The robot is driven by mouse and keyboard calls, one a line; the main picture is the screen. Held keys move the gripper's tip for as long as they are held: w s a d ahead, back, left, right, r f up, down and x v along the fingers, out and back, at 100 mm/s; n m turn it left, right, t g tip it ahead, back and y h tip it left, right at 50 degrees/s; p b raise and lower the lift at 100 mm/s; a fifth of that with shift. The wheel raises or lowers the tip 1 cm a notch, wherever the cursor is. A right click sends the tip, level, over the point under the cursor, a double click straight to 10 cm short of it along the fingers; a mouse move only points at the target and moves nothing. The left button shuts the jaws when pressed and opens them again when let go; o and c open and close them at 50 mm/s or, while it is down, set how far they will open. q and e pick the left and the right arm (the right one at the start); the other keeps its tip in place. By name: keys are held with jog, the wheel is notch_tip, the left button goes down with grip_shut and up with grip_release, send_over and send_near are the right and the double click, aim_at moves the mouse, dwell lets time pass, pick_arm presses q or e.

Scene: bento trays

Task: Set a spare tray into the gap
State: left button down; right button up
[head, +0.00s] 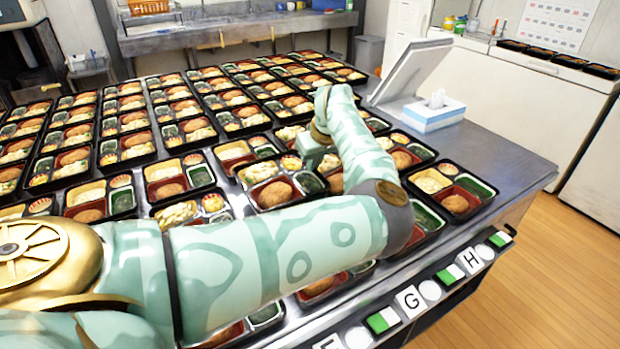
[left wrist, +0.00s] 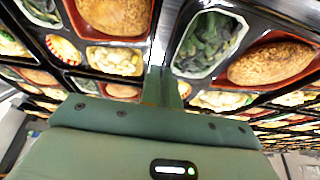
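Bento trays (head: 165,185) in black, each with a brown patty, greens and pale sides, stand in rows across the steel table. My left arm crosses the head view from the left and bends down over the rows. My left gripper (head: 318,160) is low among the trays, its tips mostly hidden there. In the left wrist view my gripper (left wrist: 163,88) points at a narrow strip between two filled trays, one on the left (left wrist: 115,18) and one on the right (left wrist: 270,62). Whether it touches or grips a rim is unclear. I cannot pick out an empty gap; my arm covers several trays.
Several more trays (head: 560,60) stand on the white counter at the back right. A tilted screen (head: 410,70) and a tissue box (head: 433,113) stand at the table's right. Lettered labels (head: 410,299) run along the front edge. Bare steel (head: 490,150) shows at right.

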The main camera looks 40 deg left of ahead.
aim_at(309, 175)
pick_arm(q)
jog(key=f, duration=0.1)
jog(key=a+f+b, duration=0.1)
jog(key=f, duration=0.1)
jog(key=f+b, duration=0.1)
jog(key=shift+s+a+f, duration=0.2)
jog(key=shift+s+f, duration=0.15)
jog(key=shift+w+f, duration=0.1)
jog(key=shift+f, duration=0.1)
jog(key=shift+d+r, duration=0.1)
jog(key=shift+r, duration=0.1)
jog(key=c, duration=1.9)
grip_release()
jog(key=shift+c, duration=0.2)
jog(key=shift+r, duration=0.1)
jog(key=p+v, duration=0.5)
jog(key=v, duration=0.7)
